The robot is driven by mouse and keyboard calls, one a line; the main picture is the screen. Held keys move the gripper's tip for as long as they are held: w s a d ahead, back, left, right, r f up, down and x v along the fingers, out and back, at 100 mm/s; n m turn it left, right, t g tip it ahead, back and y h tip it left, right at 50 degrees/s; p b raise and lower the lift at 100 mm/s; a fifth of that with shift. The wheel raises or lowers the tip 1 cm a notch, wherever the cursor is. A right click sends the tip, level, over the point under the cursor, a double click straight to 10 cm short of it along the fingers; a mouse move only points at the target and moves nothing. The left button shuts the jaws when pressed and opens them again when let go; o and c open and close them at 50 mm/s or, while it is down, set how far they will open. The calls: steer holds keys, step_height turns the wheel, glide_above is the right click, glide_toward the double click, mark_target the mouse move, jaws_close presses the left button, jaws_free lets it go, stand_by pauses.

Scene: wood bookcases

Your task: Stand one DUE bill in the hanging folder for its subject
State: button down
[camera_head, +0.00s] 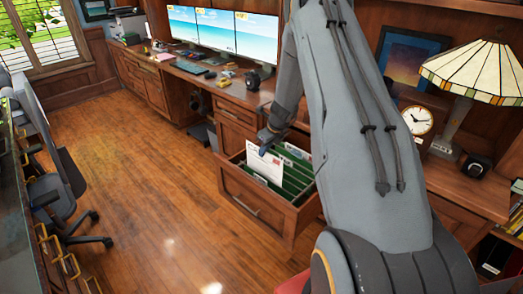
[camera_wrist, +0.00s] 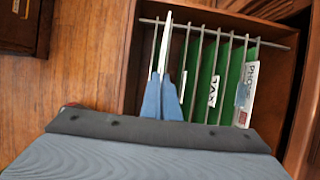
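My gripper (camera_head: 269,136) is over the open drawer's near end. It is shut on a white bill (camera_head: 265,164), which has a red mark and hangs upright. In the wrist view, the blue fingertips (camera_wrist: 160,98) are close together with the bill (camera_wrist: 165,45) seen edge-on at them. The green hanging folders (camera_head: 295,172) stand in a row behind the bill. In the wrist view one folder tab (camera_wrist: 213,91) reads TAX and another tab (camera_wrist: 251,82) reads PHONE. The other labels are hidden or edge-on. I cannot tell whether the bill's lower edge is inside a folder.
The wooden drawer (camera_head: 252,204) is pulled out below the desk. A white paper (camera_wrist: 240,117) shows beside the PHONE tab. A clock (camera_head: 417,119) and a stained-glass lamp (camera_head: 478,70) stand on the right. An office chair (camera_head: 52,178) is at left, with open floor between.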

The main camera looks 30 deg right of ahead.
mark_target(269, 159)
steer(key=shift+f+b, duration=4)
steer(key=shift+f, duration=1.2)
steer(key=c, duration=2)
jaws_free()
steer(key=v, duration=0.7)
steer(key=shift+s+d+r+b, duration=0.1)
steer(key=shift+s+r+b, duration=0.05)
steer(key=shift+r+b, duration=0.2)
steer(key=shift+r, duration=0.1)
